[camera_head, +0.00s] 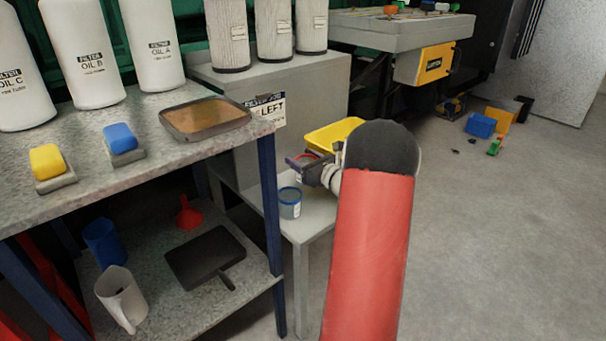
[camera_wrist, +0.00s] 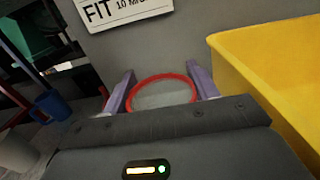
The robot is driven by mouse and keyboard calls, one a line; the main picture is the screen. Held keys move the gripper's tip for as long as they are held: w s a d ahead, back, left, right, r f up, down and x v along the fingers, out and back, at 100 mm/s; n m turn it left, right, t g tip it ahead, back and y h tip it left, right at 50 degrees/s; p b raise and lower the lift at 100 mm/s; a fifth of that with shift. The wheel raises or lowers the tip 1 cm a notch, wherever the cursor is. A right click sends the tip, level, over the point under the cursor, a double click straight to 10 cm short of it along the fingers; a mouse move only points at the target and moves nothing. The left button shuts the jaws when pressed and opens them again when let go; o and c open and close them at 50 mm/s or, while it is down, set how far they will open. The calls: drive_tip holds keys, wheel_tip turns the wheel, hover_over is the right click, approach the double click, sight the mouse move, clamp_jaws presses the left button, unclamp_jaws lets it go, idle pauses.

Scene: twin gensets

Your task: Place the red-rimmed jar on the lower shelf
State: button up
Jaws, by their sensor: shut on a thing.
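The red-rimmed jar (camera_wrist: 163,95) is between the two purple fingers of my gripper (camera_wrist: 163,82) in the wrist view, seen from above with its red ring around a grey top. My gripper (camera_head: 304,163) is shut on it. In the head view the fingers are above the small grey table, and the jar is mostly hidden by them. The lower shelf (camera_head: 178,298) of the workbench is at lower left in the head view, apart from my gripper.
A blue-rimmed jar (camera_head: 290,203) stands on the small grey table (camera_head: 318,217) below my gripper. A yellow bin (camera_head: 333,134) is close beside it. The shelf holds a black pan (camera_head: 205,257), red funnel (camera_head: 189,213), blue cup (camera_head: 103,243) and pale jug (camera_head: 121,297). A blue bench leg (camera_head: 270,215) stands between.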

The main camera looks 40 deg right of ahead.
drive_tip(key=shift+f, duration=2.3)
drive_tip(key=shift+f+b, duration=0.15)
drive_tip(key=shift+b, duration=0.15)
drive_tip(key=o, duration=1.1)
drive_tip(key=shift+r+p, duration=0.3)
drive_tip(key=s, duration=0.8)
drive_tip(key=s+d, duration=0.1)
drive_tip(key=s, duration=0.3)
drive_tip(key=shift+f+b, duration=0.15)
drive_tip(key=shift+b, duration=0.25)
